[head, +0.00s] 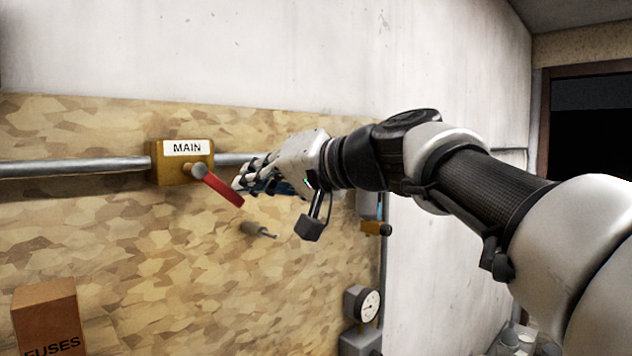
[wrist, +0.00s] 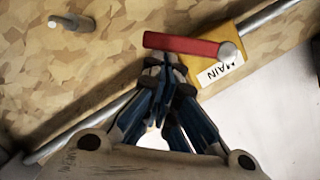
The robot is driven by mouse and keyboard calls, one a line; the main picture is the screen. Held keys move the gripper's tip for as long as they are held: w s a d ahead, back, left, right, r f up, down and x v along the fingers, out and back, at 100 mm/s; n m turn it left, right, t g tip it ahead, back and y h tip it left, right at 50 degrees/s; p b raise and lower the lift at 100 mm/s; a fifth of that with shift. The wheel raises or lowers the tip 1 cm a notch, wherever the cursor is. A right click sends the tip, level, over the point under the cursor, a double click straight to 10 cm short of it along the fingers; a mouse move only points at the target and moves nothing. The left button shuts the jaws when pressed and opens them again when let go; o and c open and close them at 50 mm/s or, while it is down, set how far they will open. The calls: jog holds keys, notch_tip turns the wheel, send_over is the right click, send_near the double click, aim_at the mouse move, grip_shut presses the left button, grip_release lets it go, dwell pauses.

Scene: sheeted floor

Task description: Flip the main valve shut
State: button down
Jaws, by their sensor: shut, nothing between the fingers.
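The main valve is a yellow-brown block (head: 167,169) labelled MAIN on a grey pipe; its body also shows in the wrist view (wrist: 237,61). Its red lever (head: 222,189) slants down and to the right from a grey hub in the head view. In the wrist view the red lever (wrist: 185,45) lies across the picture just beyond the fingertips. My gripper (head: 241,184) is shut and empty, beside the lever's free end. In the wrist view my gripper's fingertips (wrist: 167,62) overlap the lever's lower edge; I cannot tell whether they touch it.
The grey pipe (head: 75,167) runs along the patterned board. A grey peg (head: 258,230) sticks out below the lever. A gauge (head: 368,305) and a smaller yellow fitting (head: 375,228) are at the lower right. A brown FUSES box (head: 48,320) is at the lower left.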

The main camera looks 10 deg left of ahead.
aim_at(237, 203)
jog(key=f+m+b, duration=0.1)
jog(key=f+m+y+b, duration=0.1)
jog(key=m+b, duration=0.1)
jog(key=s+a+f+m+b, duration=0.1)
jog(key=f, duration=0.1)
jog(key=shift+s+m+y+b, duration=0.1)
jog(key=shift+m+y+b, duration=0.2)
jog(key=shift+m+b, duration=0.1)
jog(key=shift+s+a+f+m+y+b, duration=0.3)
jog(key=shift+s+a+f+m+b, duration=0.4)
jog(key=shift+m+b, duration=0.6)
jog(key=shift+s+r, duration=0.1)
